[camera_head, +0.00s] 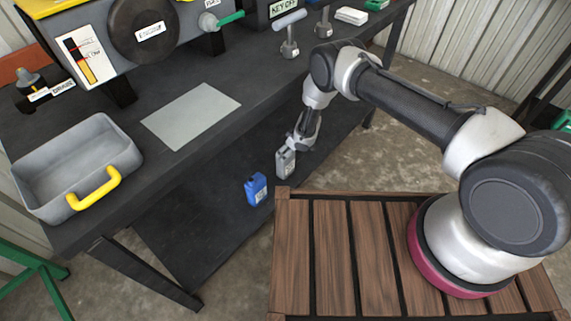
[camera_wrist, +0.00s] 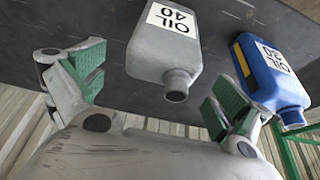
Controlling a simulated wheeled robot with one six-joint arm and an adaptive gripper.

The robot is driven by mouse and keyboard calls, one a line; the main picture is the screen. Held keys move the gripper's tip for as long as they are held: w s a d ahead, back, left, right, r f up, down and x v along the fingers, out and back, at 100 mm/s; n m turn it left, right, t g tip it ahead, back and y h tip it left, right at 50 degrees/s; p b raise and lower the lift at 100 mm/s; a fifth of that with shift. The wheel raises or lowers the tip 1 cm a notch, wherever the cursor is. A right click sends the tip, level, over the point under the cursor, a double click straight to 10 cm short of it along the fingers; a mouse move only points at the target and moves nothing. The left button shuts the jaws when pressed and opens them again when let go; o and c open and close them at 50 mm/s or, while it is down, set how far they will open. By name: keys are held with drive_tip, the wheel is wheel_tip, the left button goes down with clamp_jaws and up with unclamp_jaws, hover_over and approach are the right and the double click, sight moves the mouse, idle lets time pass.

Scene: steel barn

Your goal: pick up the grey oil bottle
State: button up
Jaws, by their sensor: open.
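The grey oil bottle (camera_head: 285,163) stands on the lower shelf under the dark workbench, right of a blue bottle. In the wrist view the grey bottle (camera_wrist: 160,52) shows a white "OIL 40" label and a round neck. My gripper (camera_head: 298,146) reaches down to the grey bottle and partly covers its top in the head view. In the wrist view my gripper (camera_wrist: 155,88) is open, with one green-padded finger on each side of the bottle's neck end. I see gaps between both pads and the bottle.
The blue oil bottle (camera_wrist: 268,78) is close to my right-hand finger in the wrist view; it also shows in the head view (camera_head: 256,189). The workbench top (camera_head: 130,190) overhangs the lower shelf (camera_head: 205,225). A grey bin (camera_head: 112,160) with a yellow handle sits on the top.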

sight(284, 170)
drive_tip(key=x, duration=0.5)
drive_tip(key=shift+s+f, duration=0.1)
drive_tip(key=shift+s, duration=0.15)
drive_tip(key=shift+c, duration=0.4)
drive_tip(key=c, duration=1.7)
